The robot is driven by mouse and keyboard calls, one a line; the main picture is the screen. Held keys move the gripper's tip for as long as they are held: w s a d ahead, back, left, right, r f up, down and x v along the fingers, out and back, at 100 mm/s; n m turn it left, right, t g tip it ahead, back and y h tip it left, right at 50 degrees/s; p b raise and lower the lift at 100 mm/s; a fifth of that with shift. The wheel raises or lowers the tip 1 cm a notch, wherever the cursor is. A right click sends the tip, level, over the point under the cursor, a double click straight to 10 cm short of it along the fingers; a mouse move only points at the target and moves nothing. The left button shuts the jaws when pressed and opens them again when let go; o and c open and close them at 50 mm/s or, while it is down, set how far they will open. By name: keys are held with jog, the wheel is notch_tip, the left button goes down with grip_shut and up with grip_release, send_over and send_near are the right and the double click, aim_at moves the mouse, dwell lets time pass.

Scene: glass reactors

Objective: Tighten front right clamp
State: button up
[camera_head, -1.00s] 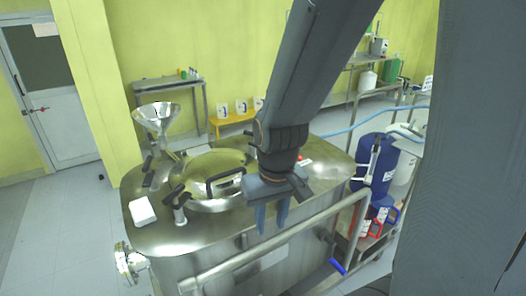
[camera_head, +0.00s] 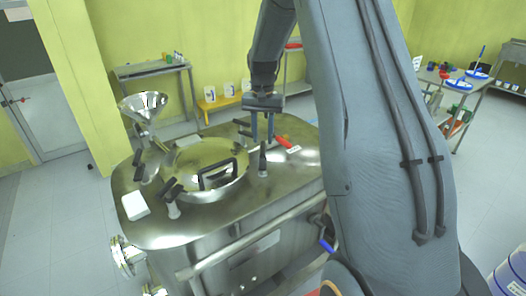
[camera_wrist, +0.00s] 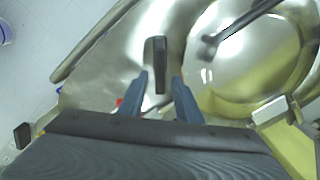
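The steel reactor (camera_head: 215,224) has a round shiny lid (camera_head: 205,160) with a black bar handle (camera_head: 217,174). The front right clamp (camera_head: 263,160) has a black upright handle and stands at the right of the lid. My gripper (camera_head: 262,139) points down just behind or above this clamp in the head view, with its two blue-grey fingers apart. In the wrist view the clamp handle (camera_wrist: 155,55) lies ahead of the fingertips (camera_wrist: 160,79), roughly between them. Contact cannot be told. The front left clamp (camera_head: 172,200) stands at the lid's near left.
A red-handled item (camera_head: 283,142) lies on the reactor top, right of my gripper. A steel funnel (camera_head: 145,107) stands at the back left, and a white block (camera_head: 135,206) lies front left. A rail (camera_head: 250,238) runs along the reactor's front. Open floor (camera_head: 490,190) shows at right.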

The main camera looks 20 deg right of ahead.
aim_at(263, 147)
notch_tip(263, 147, down, 7)
jog(key=shift+f+p, duration=0.2)
jog(key=shift+p, duration=1.05)
jog(key=shift+c, duration=0.3)
